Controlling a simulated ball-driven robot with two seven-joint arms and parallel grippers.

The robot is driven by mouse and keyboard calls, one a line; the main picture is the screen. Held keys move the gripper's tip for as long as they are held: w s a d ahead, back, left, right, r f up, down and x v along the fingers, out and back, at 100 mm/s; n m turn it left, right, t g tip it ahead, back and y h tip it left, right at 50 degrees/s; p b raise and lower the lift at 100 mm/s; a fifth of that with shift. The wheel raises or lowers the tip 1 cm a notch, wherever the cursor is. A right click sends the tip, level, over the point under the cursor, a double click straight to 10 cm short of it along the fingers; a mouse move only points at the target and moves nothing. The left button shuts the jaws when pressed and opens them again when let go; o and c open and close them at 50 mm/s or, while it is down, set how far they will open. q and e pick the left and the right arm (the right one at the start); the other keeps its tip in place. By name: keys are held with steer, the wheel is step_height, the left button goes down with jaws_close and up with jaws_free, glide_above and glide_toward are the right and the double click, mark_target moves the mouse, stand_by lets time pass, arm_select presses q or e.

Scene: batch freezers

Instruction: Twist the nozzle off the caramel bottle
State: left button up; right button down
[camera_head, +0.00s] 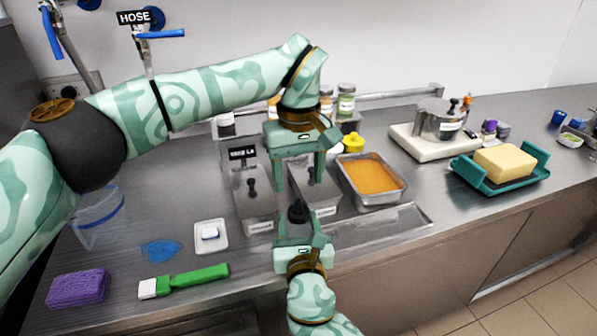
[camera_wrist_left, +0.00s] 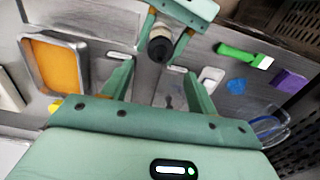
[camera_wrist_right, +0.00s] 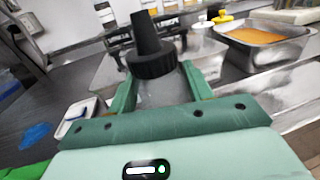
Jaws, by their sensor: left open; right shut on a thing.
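The caramel bottle (camera_wrist_right: 165,90) is upright in my right gripper (camera_head: 299,232), whose fingers are shut on its body. Its black tapered nozzle with a ribbed collar (camera_wrist_right: 152,62) is on top of the bottle. The nozzle also shows between the grippers in the head view (camera_head: 297,212), and end-on in the left wrist view (camera_wrist_left: 160,48). My left gripper (camera_head: 300,180) is open and empty, pointing down above the nozzle and apart from it. The bottle's body is mostly hidden by my right gripper in the head view.
Steel tubs (camera_head: 252,208) and a pan of orange filling (camera_head: 372,176) stand behind the grippers. A green-handled brush (camera_head: 198,276), purple sponge (camera_head: 78,288), and white dish (camera_head: 211,247) lie left. A teal tray (camera_head: 535,178) with a yellow block sits right.

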mark_target(299, 199)
arm_select(q)
step_height(299, 199, down, 8)
steer(key=shift+r, duration=0.1)
stand_by(0.4)
